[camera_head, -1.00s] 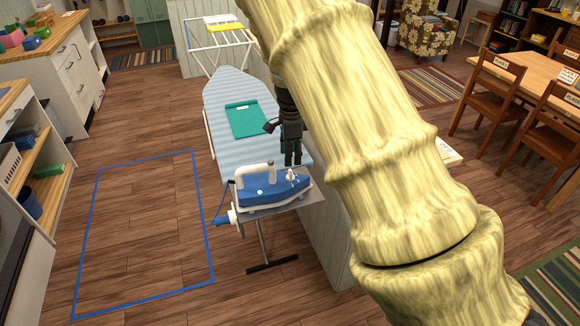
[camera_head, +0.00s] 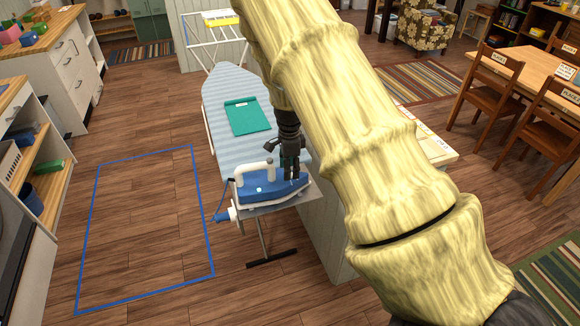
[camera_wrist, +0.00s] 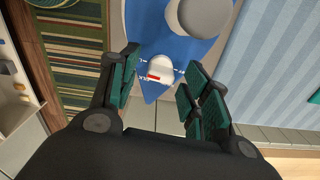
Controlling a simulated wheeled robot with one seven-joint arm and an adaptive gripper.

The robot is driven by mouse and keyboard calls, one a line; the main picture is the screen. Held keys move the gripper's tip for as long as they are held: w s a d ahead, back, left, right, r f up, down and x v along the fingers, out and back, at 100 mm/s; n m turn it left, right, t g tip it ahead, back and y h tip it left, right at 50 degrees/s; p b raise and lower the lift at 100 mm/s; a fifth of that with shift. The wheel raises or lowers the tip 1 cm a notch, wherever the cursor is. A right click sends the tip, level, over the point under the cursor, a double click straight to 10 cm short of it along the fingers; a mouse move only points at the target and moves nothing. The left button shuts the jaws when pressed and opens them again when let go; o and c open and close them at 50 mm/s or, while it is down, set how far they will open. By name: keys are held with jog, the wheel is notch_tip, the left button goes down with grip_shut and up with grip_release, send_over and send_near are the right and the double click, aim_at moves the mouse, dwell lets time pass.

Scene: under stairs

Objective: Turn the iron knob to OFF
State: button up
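The blue and white iron (camera_head: 262,190) rests on the metal plate at the near end of the ironing board. In the wrist view its blue top (camera_wrist: 160,50) fills the upper middle. The white iron knob (camera_wrist: 159,74), with a red mark and small white labels around it, lies between my gripper's fingers. My gripper (camera_wrist: 163,85) is open, with a green-padded finger on each side of the knob. In the head view my gripper (camera_head: 294,172) points down over the iron's right part and hides the knob. I cannot tell if the fingers touch it.
The striped ironing board (camera_head: 228,90) carries a folded teal cloth (camera_head: 247,117). A blue plug-like piece (camera_head: 222,217) sits left of the iron. A white counter (camera_head: 326,240) stands close on the right. Blue tape (camera_head: 145,302) outlines clear floor at left.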

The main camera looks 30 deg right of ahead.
jog(key=c, duration=0.9)
jog(key=shift+o, duration=0.2)
jog(key=shift+d, duration=0.15)
